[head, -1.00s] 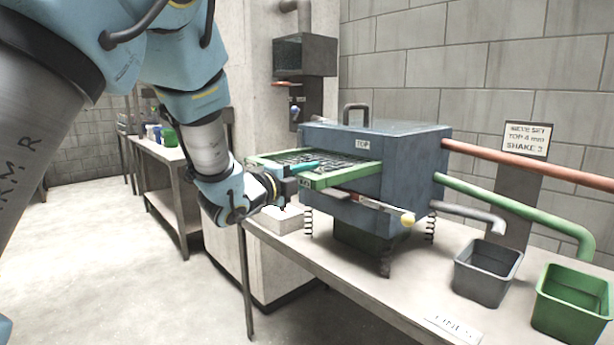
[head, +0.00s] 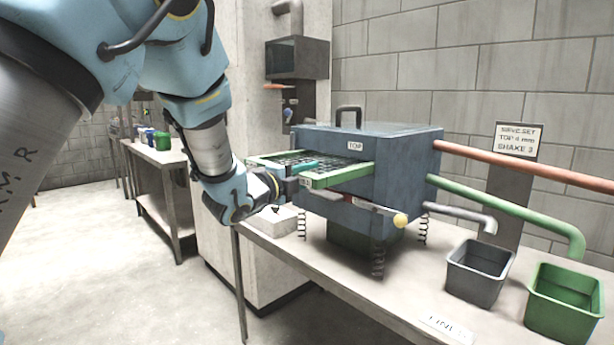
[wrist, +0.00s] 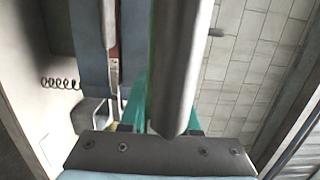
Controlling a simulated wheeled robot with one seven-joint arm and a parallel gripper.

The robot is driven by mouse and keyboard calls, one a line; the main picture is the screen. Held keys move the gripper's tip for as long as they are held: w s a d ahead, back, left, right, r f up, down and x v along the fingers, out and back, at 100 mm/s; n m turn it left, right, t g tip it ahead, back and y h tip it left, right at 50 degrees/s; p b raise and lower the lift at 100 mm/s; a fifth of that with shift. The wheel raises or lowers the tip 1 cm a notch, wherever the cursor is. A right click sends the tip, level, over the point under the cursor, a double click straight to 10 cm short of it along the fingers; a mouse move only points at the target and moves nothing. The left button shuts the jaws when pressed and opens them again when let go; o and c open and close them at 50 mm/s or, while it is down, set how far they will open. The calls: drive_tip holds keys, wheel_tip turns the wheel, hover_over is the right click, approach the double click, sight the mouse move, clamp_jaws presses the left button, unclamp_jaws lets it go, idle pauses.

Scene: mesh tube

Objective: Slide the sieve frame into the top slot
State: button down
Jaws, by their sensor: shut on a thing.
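The green sieve frame (head: 330,180) with a dark mesh is level and partly inside the slot near the top of the blue-grey shaker box (head: 407,180). Its left part sticks out of the box. A label reading TOP (head: 355,146) sits above the slot. My gripper (head: 294,172) is shut on the frame's outer side. In the wrist view my gripper's teal fingers (wrist: 139,105) flank a grey rounded bar, which hides most of what is held. How deep the frame sits inside the box is hidden.
The box stands on springs on a bench (head: 400,290). A grey bin (head: 478,272) and a green bin (head: 565,302) stand at right under pipes.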

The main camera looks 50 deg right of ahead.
sight(314, 181)
drive_tip(key=shift+d+r, duration=0.15)
drive_tip(key=shift+d, duration=1.1)
drive_tip(key=c, duration=0.6)
unclamp_jaws()
drive_tip(key=shift+o, duration=0.2)
drive_tip(key=shift+a+f+b, duration=0.15)
drive_tip(key=shift+f+b, duration=0.05)
drive_tip(key=shift+b, duration=0.1)
drive_tip(key=s+a+b, duration=0.1)
drive_tip(key=a+b, duration=0.1)
drive_tip(key=a, duration=0.8)
drive_tip(key=shift+a+b, duration=0.25)
drive_tip(key=shift+b, duration=0.05)
drive_tip(key=shift+r, duration=0.1)
